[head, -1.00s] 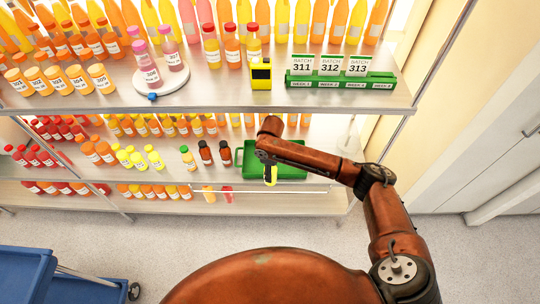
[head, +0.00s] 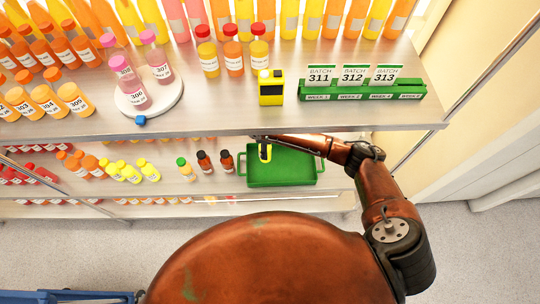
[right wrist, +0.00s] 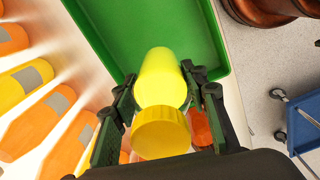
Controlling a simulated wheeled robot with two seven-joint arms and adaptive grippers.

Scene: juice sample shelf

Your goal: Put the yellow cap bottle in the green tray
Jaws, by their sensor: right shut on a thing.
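The yellow cap bottle (right wrist: 162,85) is held between the two fingers of my right gripper (right wrist: 160,100), with its yellow cap (right wrist: 161,132) towards the wrist camera. In the head view the bottle (head: 265,153) shows over the back left part of the green tray (head: 283,184). My right gripper (head: 262,141) is partly hidden under the upper shelf edge there. The green tray fills the top of the right wrist view (right wrist: 205,40) behind the bottle. I cannot tell whether the bottle touches the tray floor. My left gripper is not in view.
The tray stands on the middle shelf, close below the upper shelf's front edge (head: 220,128). Dark bottles (head: 227,160) and a green-capped bottle (head: 185,168) stand left of it. Above are a yellow device (head: 271,88) and a green batch holder (head: 362,92).

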